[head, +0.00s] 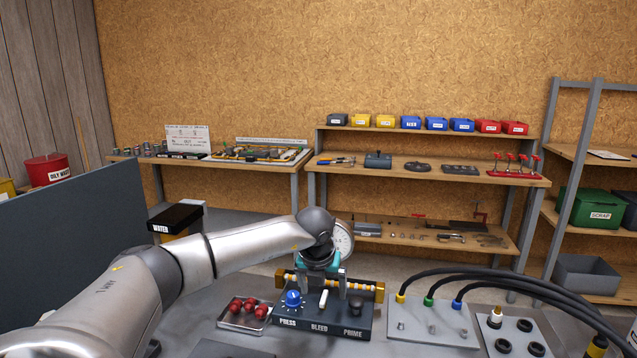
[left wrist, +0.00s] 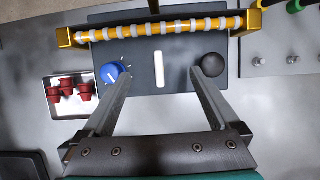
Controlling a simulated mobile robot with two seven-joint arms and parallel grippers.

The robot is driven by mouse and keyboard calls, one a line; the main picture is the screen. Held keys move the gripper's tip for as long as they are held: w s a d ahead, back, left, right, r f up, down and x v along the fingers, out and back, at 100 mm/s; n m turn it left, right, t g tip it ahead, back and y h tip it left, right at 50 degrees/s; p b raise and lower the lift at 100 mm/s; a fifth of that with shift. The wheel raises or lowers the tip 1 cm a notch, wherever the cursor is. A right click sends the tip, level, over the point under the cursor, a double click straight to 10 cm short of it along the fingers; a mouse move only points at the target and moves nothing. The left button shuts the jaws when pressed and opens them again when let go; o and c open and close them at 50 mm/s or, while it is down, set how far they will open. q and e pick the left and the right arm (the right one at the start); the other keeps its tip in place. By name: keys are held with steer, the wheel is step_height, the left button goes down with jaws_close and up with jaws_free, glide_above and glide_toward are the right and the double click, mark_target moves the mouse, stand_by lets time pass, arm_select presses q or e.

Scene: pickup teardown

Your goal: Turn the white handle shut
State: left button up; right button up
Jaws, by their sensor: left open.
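The white handle (head: 323,298) is a short white bar above the word BLEED on a dark box (head: 322,326). In the left wrist view the white handle (left wrist: 159,64) lies lengthwise up the picture, between a blue knob (left wrist: 110,72) and a black knob (left wrist: 213,65). My left gripper (head: 324,284) is over the box, fingers pointing down. In the left wrist view its two fingers (left wrist: 159,78) are wide apart, one on each side of the handle, with gaps to it. I cannot tell their exact height. My right gripper is in neither view.
An amber ringed tube (head: 360,287) in brass end blocks runs along the box's far edge. A tray (head: 232,321) of red parts sits left. A pale plate (head: 420,334) with hoses stands right. Shelves (head: 430,174) stand behind.

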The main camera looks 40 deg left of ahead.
arm_select(q)
steer(key=w+p+v, duration=0.1)
steer(key=p+v, duration=0.6)
steer(key=v, duration=0.7)
steer(key=w+r+p+v, duration=0.1)
steer(key=p+v, duration=0.7)
steer(key=v, duration=0.6)
steer(key=shift+w+a, duration=0.3)
steer(key=shift+a, duration=0.1)
steer(key=shift+f, duration=0.1)
